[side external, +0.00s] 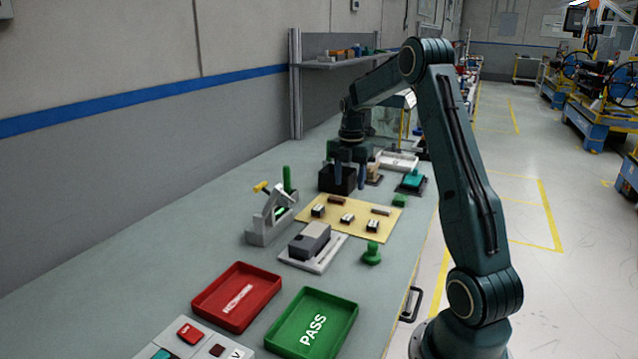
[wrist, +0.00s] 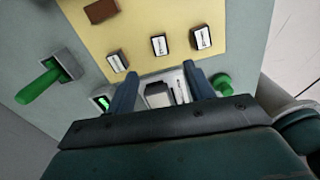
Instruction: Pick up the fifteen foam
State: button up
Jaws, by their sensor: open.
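Several small dark blocks with white labels lie on a yellow board (side external: 345,234): a left one (side external: 318,211), a middle one (side external: 347,218) and a right one (side external: 372,226). They also show in the wrist view as a left block (wrist: 117,62), a middle block (wrist: 159,45) and a right block (wrist: 201,38). The labels are too small to read, so I cannot tell which is the fifteen foam. My gripper (side external: 349,182) is open and empty, beyond the board near a black box. Its two fingers show apart in the wrist view (wrist: 161,85).
The black box (side external: 337,179) stands at the board's far edge. A grey fixture (side external: 268,222) with a green handle is left. A white plate with a grey block (side external: 310,239), a green knob (side external: 371,254), a red tray (side external: 237,321) and a green PASS tray (side external: 281,340) are nearer.

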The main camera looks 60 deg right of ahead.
send_over(348, 216)
jog(key=shift+a+f, duration=0.15)
jog(key=shift+f, duration=2.75)
jog(key=shift+f, duration=0.1)
jog(key=shift+f, duration=2.45)
jog(key=shift+c, duration=0.4)
jog(key=c, duration=1)
